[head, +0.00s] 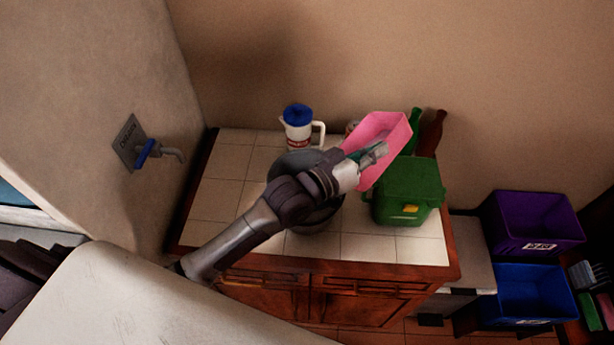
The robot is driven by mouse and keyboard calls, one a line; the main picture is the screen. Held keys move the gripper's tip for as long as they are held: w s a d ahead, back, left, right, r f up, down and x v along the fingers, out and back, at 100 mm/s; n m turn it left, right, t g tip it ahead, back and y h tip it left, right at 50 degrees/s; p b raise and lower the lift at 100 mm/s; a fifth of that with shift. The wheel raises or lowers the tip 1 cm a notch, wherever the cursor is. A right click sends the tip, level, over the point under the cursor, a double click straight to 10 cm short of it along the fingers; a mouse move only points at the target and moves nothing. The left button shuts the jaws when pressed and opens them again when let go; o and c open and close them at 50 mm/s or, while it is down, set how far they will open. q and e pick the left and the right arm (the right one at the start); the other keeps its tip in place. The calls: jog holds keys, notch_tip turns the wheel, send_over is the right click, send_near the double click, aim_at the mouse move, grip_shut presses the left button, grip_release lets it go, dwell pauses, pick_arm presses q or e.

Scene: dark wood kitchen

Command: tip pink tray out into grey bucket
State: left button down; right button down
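The pink tray (379,131) is tilted up in the air above the tiled counter, at the fingers of my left gripper (374,153). The fingers look closed on its near side. The grey bucket (288,163) stands on the counter below my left arm, which hides much of it. The tray is to the right of the bucket's visible rim. I cannot see what is in the tray or the bucket. My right gripper is not in view.
A green lidded bin (408,189) stands right of the bucket. A white jug with a blue lid (298,127) and green and brown bottles (432,133) stand behind. Purple (532,222) and blue crates (534,292) are at the right. The counter's front left (215,203) is clear.

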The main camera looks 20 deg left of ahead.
pick_arm(q)
jog(key=shift+a+n+b, duration=0.3)
jog(key=shift+a+b, duration=0.2)
jog(key=shift+b, duration=0.25)
jog(key=shift+a+r+n+t+h+b, duration=0.55)
jog(key=shift+a+r+n+b, duration=0.2)
jog(key=shift+b, duration=0.25)
jog(key=shift+a+r+b, duration=0.15)
jog(key=shift+a+b, duration=0.15)
jog(key=shift+b, duration=0.05)
jog(key=shift+a+r+n+t+h+b, duration=0.25)
jog(key=shift+a+r+n+t+b, duration=0.2)
jog(key=shift+a+n+b, duration=0.3)
